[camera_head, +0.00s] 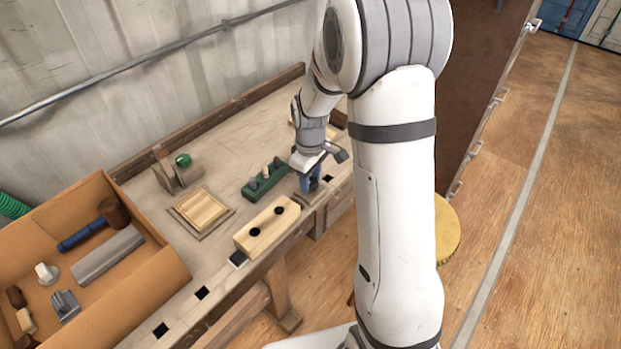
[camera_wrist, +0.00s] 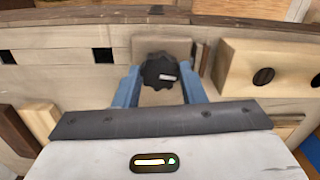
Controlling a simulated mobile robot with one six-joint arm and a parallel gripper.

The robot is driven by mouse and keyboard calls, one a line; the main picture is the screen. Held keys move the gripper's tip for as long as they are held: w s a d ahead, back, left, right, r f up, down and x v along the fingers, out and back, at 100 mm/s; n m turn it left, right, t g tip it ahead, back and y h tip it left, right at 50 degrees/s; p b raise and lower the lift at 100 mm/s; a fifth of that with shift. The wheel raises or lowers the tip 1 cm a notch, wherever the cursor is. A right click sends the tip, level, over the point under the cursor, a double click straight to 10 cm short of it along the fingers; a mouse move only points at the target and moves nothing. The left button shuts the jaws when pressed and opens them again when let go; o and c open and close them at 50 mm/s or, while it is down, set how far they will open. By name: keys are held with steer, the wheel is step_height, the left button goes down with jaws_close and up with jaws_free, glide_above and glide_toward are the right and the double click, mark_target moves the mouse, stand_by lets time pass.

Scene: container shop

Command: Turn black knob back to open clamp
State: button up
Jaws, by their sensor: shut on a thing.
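The black knob (camera_wrist: 160,71) is a lobed star shape with a small pale mark on its right side. It shows in the wrist view between the two blue fingers of my gripper (camera_wrist: 160,92). The fingers stand on either side of it, and the gripper is shut on it. In the head view my gripper (camera_head: 309,184) points down at the bench's front right part; the knob is hidden there. The clamp shows only in part, as a grey-beige plate (camera_wrist: 142,46) behind the knob; its jaw opening cannot be made out.
A pale wooden block (camera_head: 267,226) with dark holes lies left of my gripper. A green holder (camera_head: 262,182) stands behind it. A wooden tray (camera_head: 201,210) and a cardboard box (camera_head: 140,228) with tools are farther left. The workbench (camera_head: 215,272) has square holes along its front.

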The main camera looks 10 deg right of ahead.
steer(key=shift+r+n, duration=0.1)
steer(key=shift+n, duration=0.6)
steer(key=o, duration=1)
step_height(320, 180, up, 7)
steer(key=shift+r, duration=0.35)
